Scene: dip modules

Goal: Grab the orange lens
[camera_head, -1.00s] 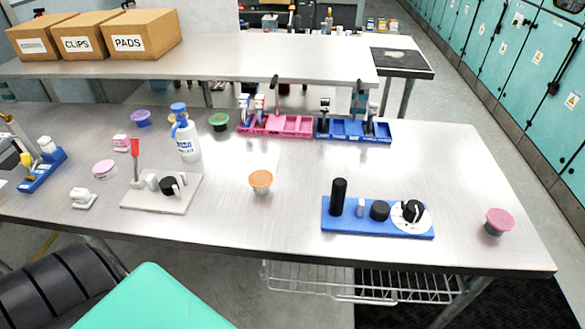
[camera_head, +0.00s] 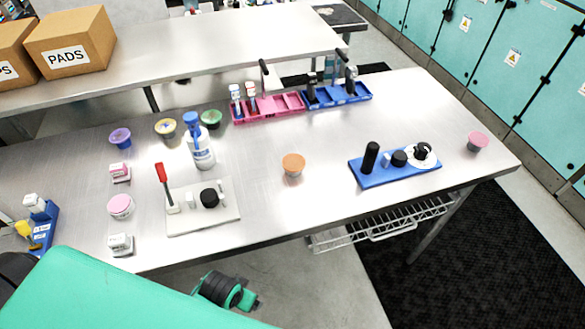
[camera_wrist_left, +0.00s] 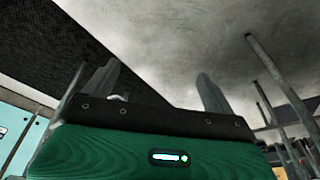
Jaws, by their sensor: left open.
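The orange lens (camera_head: 293,164) is a small round cup with an orange top. It stands on the steel table (camera_head: 262,205), right of the grey board and left of the blue board, with clear metal around it. In the left wrist view my left gripper (camera_wrist_left: 155,85) is open, its two fingers apart with nothing between them. It points at the floor and table legs, and the lens is not in that view. My left gripper's fingers are not clearly seen in the head view. My right gripper is in neither view.
A grey board (camera_head: 203,222) with a red-handled switch stands left of the lens, and a blue board (camera_head: 395,175) right of it. Pink (camera_head: 268,107) and blue (camera_head: 337,96) trays, a spray bottle (camera_head: 201,150) and a green cup (camera_head: 211,118) stand behind. A pink cup (camera_head: 478,141) is far right.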

